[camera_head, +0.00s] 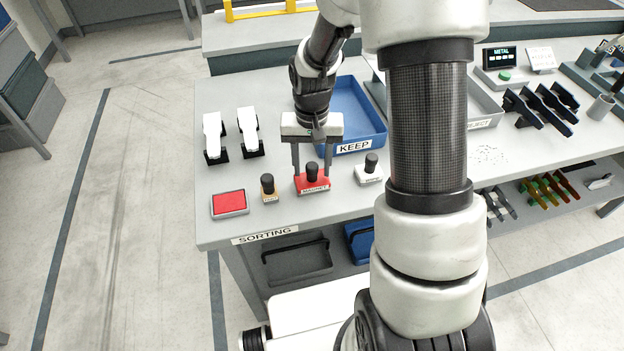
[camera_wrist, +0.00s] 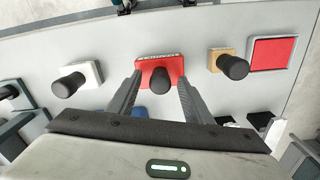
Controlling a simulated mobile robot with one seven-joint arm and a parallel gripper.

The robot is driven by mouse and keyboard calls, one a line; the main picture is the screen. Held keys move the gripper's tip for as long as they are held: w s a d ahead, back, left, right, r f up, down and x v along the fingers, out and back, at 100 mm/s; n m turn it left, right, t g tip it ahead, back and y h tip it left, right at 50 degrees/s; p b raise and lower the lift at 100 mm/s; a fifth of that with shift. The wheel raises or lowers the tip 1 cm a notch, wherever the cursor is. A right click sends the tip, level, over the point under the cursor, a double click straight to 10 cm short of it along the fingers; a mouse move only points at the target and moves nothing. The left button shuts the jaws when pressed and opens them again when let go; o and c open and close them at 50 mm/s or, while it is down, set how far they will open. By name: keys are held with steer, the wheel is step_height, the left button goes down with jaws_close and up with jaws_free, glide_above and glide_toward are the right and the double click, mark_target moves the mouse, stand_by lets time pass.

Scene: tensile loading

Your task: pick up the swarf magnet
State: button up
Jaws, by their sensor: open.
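The swarf magnet (camera_head: 313,184) is a red block with a black knob handle and a label reading MAGNET. It stands upright on the sorting table, and it also shows in the wrist view (camera_wrist: 172,66) with its knob towards the camera. My gripper (camera_head: 311,175) is above and around it, fingers pointing down. In the wrist view my gripper (camera_wrist: 160,92) has its two fingers apart, one on each side of the red block. I cannot tell whether either finger touches it. Nothing is lifted.
A wooden block with a black knob (camera_head: 269,188) and a white block with a black knob (camera_head: 369,170) flank the magnet. A red ink-pad-like box (camera_head: 229,204) lies at the left. The blue KEEP tray (camera_head: 376,138) is behind. Two white-and-black tools (camera_head: 249,134) stand back left.

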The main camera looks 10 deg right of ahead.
jaws_close()
steer(key=shift+r, duration=0.15)
step_height(320, 180, up, 10)
steer(key=shift+f+p, duration=0.1)
steer(key=shift+p, duration=0.3)
